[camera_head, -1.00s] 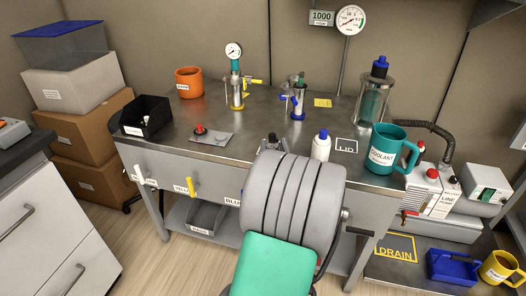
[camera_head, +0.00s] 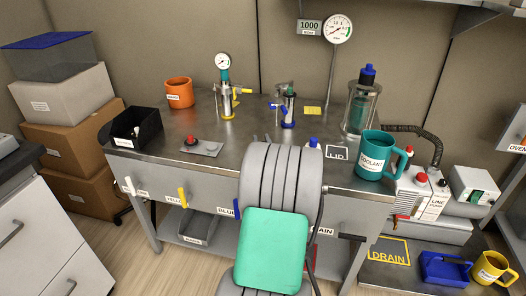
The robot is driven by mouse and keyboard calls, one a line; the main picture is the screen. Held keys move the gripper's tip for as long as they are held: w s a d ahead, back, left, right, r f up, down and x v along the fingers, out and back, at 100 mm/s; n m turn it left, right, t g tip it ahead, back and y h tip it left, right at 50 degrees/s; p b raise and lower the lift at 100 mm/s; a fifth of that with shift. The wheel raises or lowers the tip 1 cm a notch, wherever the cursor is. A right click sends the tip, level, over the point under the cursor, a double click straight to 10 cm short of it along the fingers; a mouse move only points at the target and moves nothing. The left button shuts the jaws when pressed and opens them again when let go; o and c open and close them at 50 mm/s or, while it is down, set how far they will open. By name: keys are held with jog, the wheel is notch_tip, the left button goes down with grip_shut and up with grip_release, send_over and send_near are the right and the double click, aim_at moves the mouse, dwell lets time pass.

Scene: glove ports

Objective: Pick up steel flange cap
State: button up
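I cannot clearly make out a separate steel flange cap. An outlined square labelled LID (camera_head: 337,153) on the steel bench (camera_head: 215,163) looks bare where it shows, though my arm is close to its left. A clear vessel (camera_head: 354,118) behind it holds a blue-topped bottle (camera_head: 367,72). My grey arm with a green panel fills the lower middle and hides part of the bench. Only small dark tips of my gripper (camera_head: 262,138) seem to show above the arm. Whether they are open, and whether anything is between them, cannot be seen.
A teal COOLANT mug (camera_head: 373,158) stands at the bench's right front. Two valve fittings, one with a gauge (camera_head: 223,60), stand at the back. A black bin (camera_head: 138,127), an orange mug (camera_head: 179,92) and a red-button plate (camera_head: 201,146) are left. Floor is clear at lower left.

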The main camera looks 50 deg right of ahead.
grip_shut()
dwell(0.4)
